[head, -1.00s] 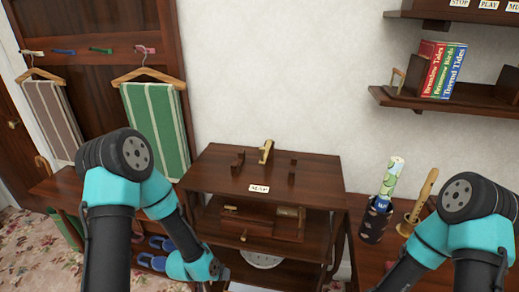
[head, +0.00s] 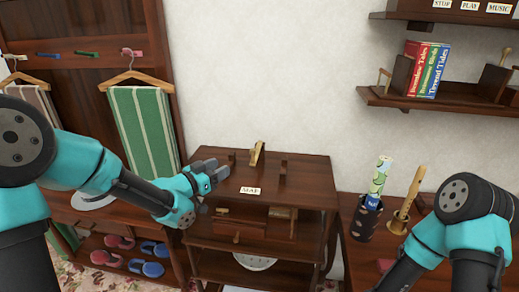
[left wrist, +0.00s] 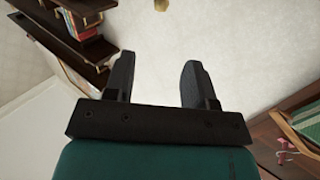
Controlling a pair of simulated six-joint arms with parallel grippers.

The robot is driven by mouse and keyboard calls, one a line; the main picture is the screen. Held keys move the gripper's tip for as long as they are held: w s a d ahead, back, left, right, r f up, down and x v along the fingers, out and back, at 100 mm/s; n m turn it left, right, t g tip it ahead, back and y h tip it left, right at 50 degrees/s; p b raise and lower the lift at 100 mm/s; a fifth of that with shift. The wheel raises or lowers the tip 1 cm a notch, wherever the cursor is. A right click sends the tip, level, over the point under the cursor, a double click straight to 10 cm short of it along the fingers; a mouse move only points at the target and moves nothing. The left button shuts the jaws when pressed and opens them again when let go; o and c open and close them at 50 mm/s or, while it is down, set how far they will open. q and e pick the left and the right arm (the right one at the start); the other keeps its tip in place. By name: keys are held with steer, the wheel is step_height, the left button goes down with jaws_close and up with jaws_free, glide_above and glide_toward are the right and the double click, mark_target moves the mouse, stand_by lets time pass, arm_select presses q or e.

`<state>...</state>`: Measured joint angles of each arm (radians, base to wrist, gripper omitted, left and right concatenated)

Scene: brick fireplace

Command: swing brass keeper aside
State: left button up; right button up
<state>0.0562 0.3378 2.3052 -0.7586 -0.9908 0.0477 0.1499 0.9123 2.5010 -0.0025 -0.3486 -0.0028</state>
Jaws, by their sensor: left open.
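An upright brass-coloured piece (head: 257,153) stands at the back of the top of a dark wooden stand (head: 300,200), between two small dark wooden posts. I cannot tell surely that it is the keeper. My left gripper (head: 219,171) is at the left edge of the stand's top, left of the brass piece and apart from it. In the left wrist view the left gripper (left wrist: 158,62) is open and empty, with pale wall between its fingers. A small brass-coloured thing (left wrist: 160,5) is cut off at the top edge there. My right gripper is out of view; only its arm shows.
A dark holder (head: 365,222) with a rolled paper stands at right. Books (head: 425,70) sit on the wall shelf. A green towel (head: 142,130) hangs at left.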

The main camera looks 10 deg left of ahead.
arm_select(q)
steer(key=x, duration=1.7)
steer(key=shift+w+d, duration=0.15)
steer(key=shift+w, duration=0.05)
jaws_close()
